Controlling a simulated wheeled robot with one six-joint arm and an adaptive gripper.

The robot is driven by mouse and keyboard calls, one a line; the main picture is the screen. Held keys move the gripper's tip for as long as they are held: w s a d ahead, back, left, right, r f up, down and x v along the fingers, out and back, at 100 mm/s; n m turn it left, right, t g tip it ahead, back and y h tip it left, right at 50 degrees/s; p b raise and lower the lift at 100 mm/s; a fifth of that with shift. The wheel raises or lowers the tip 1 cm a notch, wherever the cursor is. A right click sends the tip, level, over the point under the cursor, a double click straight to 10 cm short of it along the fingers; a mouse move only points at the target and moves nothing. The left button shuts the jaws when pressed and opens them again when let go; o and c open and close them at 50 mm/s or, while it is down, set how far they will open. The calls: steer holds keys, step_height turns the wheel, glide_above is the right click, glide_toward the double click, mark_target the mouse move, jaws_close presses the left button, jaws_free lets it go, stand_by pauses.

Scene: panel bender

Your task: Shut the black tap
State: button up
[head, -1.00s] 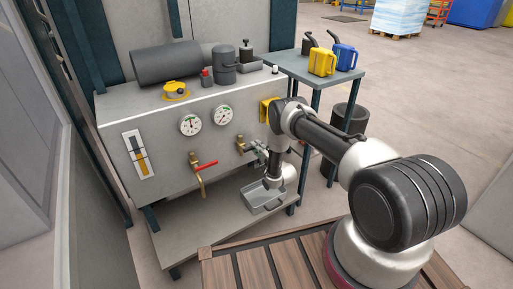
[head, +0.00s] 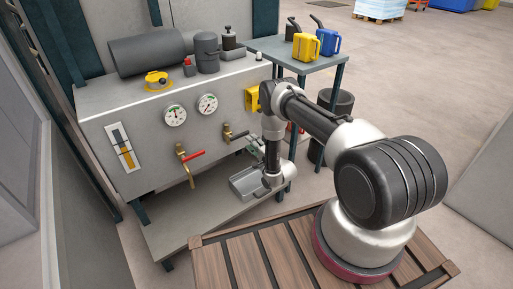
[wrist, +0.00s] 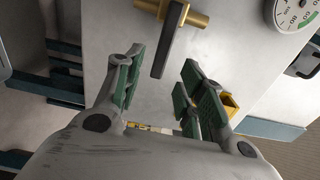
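The black tap (head: 236,134) is on the front of the grey cabinet, with a brass body and a dark lever. In the wrist view its lever (wrist: 169,40) hangs roughly downward from the brass body (wrist: 196,18), across the top of the picture. My gripper (wrist: 160,82) is open and empty, its green-padded fingers spread below the lever and pointing towards the cabinet front. The fingers appear apart from the lever. In the head view my gripper (head: 256,148) is just right of and below the tap, partly hidden by my wrist.
A red-handled tap (head: 186,155) is left of the black one. Two gauges (head: 174,116) are above them. A grey tray (head: 246,184) sits on the lower shelf below my gripper. A yellow box (head: 252,98) is on the cabinet's right end.

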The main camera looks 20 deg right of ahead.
steer(key=v, duration=0.4)
steer(key=shift+s, duration=0.1)
stand_by(0.3)
